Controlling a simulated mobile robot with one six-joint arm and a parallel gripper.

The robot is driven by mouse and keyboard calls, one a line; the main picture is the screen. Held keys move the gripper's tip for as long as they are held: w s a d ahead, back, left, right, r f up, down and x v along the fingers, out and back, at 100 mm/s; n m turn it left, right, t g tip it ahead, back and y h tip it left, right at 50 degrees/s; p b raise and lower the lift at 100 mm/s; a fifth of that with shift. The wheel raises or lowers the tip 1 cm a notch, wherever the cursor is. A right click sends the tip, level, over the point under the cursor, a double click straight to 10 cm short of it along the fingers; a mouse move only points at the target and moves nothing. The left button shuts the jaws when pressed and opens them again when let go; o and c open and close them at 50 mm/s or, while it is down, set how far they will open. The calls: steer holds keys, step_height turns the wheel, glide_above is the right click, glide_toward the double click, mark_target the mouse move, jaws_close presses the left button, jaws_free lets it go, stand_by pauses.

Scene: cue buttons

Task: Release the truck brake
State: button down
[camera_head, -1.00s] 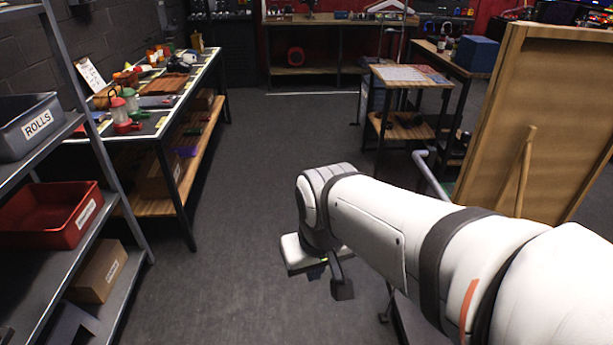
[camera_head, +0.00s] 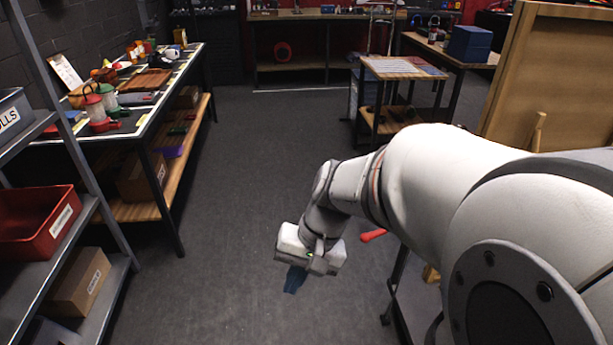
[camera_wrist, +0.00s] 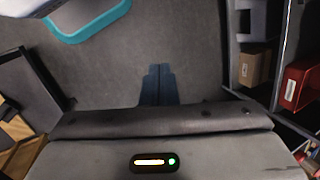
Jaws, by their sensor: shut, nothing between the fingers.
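A dark metal frame (camera_head: 397,278) with a small foot or wheel stands at the lower right of the head view, mostly behind my arm. It may be the truck. A red piece (camera_head: 373,235) like a lever end or pedal sticks out left beside it; I cannot tell if it is the brake. My gripper (camera_head: 294,279) is low over the floor, left of the red piece and apart from it. Its dark blue fingers point down, closed together and empty. The wrist view shows the fingers (camera_wrist: 158,85) over bare grey floor, with no red lever in sight.
A shelf with a red bin (camera_head: 40,222) and a cardboard box (camera_head: 78,282) stands at the left. A long workbench (camera_head: 150,125) is behind it. A small table (camera_head: 402,68) and a wooden board (camera_head: 550,70) are at the right. The middle floor is clear.

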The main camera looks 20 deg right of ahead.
steer(key=w+f+m+t+y+b, duration=0.1)
steer(key=w+f+m+y+b, duration=0.4)
steer(key=f, duration=0.4)
steer(key=w+d+f+m+t+y+b, duration=0.3)
steer(key=w+d+f+m+t+b, duration=0.4)
steer(key=w+d+f+m+t, duration=0.15)
steer(key=d+f+m+t+h+b, duration=0.4)
steer(key=d+f+m+h, duration=0.4)
steer(key=d, duration=0.6)
steer(key=d+f+m+t+h+b, duration=0.4)
steer(key=d+f+m+h, duration=0.4)
steer(key=d+f, duration=0.3)
steer(key=s+d+b, duration=0.1)
steer(key=d, duration=0.2)
steer(key=shift+d+t+h+b, duration=0.3)
steer(key=shift+t, duration=0.05)
